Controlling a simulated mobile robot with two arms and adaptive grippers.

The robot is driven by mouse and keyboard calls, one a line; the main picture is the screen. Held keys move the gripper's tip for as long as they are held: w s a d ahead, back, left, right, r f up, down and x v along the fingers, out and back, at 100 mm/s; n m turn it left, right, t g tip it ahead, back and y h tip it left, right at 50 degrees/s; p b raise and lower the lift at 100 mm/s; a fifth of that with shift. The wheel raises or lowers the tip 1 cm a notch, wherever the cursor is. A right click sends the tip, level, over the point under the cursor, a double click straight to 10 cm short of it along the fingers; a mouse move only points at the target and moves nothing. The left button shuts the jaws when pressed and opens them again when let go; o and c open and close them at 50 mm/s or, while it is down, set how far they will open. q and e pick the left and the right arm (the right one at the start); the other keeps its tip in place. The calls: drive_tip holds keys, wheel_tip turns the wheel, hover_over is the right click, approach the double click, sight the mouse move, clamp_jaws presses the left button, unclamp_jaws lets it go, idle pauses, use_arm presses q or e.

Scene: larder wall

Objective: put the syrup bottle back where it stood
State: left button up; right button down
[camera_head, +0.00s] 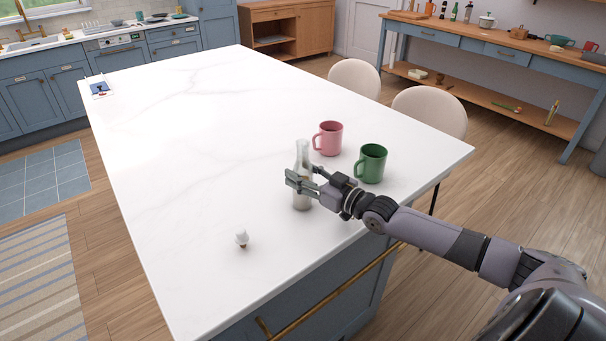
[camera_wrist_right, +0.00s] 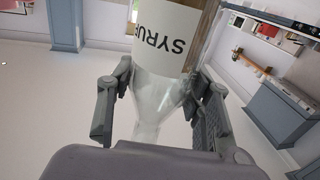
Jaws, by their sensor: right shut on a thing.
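The syrup bottle (camera_head: 302,158) is clear glass with a narrow neck and stands upright at the near right part of the white island top. Its white label, lettered SYRU, shows upside down in the right wrist view (camera_wrist_right: 172,38). My right gripper (camera_head: 303,183) reaches in from the right and is shut around the bottle, with one finger on each side of the glass in the wrist view (camera_wrist_right: 160,100). The gripper hides part of the bottle. I cannot tell whether its base touches the top. My left gripper is not in view.
A pink mug (camera_head: 328,138) and a green mug (camera_head: 371,163) stand just behind and right of the bottle. A small white-topped object (camera_head: 242,238) sits to its left. The island top (camera_head: 190,150) is mostly clear. A wooden shelf bench (camera_head: 480,47) stands at back right.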

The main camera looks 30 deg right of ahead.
drive_tip(key=c, duration=0.8)
unclamp_jaws()
drive_tip(key=shift+s, duration=0.1)
drive_tip(key=shift+p+v, duration=0.55)
drive_tip(key=shift+v, duration=5.4)
drive_tip(key=shift+r, duration=0.1)
